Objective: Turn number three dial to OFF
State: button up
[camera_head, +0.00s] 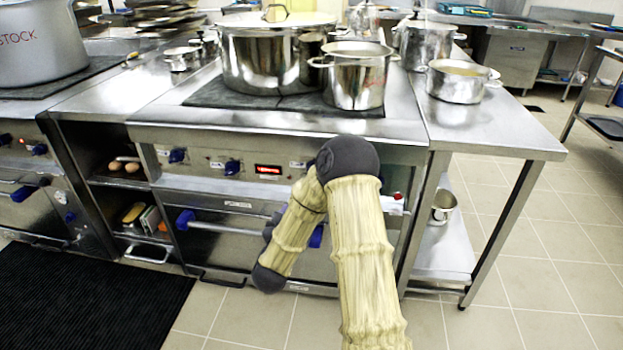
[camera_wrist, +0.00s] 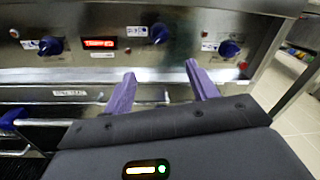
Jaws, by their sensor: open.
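Blue dials line the front panel of the steel stove (camera_head: 405,128). In the head view, two dials (camera_head: 177,156) (camera_head: 232,168) stand left of a lit red display (camera_head: 268,170); my arm covers the panel further right. The wrist view shows a dial (camera_wrist: 50,46) left of the display (camera_wrist: 100,43), one just right of it (camera_wrist: 158,34), third by count from the left, and another further right (camera_wrist: 228,48). Labels are too small to read. My gripper (camera_wrist: 160,80) is open and empty. Its purple fingers point at the panel, below and around the third dial's line, apparently not touching it.
An oven door with a handle (camera_head: 225,229) lies under the panel. A large pot (camera_head: 270,60) and a smaller pot (camera_head: 357,82) stand on the stove. A side table (camera_head: 520,140) is at the right, with open tiled floor beyond. A black mat (camera_head: 90,300) lies front left.

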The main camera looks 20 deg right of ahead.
jog(key=b+x, duration=0.2)
jog(key=x, duration=1.5)
jog(key=shift+w+d, duration=0.2)
jog(key=c, duration=1)
